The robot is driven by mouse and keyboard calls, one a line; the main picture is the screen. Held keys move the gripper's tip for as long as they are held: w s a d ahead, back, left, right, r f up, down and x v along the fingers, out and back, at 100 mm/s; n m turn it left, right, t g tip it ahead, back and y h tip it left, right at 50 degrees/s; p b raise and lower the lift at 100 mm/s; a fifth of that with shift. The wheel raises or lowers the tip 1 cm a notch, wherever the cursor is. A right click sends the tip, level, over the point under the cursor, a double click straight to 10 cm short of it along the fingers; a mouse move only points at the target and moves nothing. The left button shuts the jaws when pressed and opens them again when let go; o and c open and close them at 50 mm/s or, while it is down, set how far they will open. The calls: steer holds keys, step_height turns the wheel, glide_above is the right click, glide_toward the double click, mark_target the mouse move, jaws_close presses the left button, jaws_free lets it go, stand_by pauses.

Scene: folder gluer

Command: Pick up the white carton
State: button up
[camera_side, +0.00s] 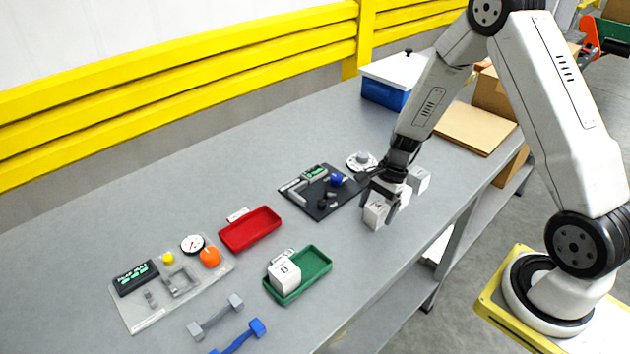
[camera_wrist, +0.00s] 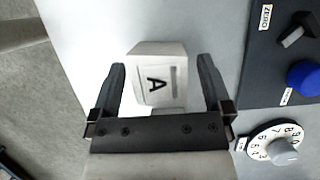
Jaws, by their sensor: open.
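A white carton marked "A" (camera_wrist: 157,75) sits between the two fingers of my gripper (camera_wrist: 160,90) in the wrist view, with a slight gap on each side. In the side view the white carton (camera_side: 376,212) stands on the grey table under my gripper (camera_side: 382,197), which partly hides it. The fingers are open on either side of it. A third white carton (camera_side: 285,275) sits in the green tray (camera_side: 318,281).
A black panel with a blue knob (camera_side: 320,191) and a round dial (camera_side: 361,161) lie close to my gripper. A red tray (camera_side: 249,229) and a grey gauge panel (camera_side: 170,283) are further left. The table's front edge is close on the right.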

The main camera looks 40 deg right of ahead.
steer(key=c, duration=1.2)
steer(key=shift+r, duration=0.15)
steer(key=shift+r, duration=0.7)
steer(key=s+a+r, duration=0.2)
steer(key=s+r, duration=0.9)
steer(key=s, duration=0.3)
steer(key=shift+r, duration=0.15)
steer(key=shift+w, duration=0.1)
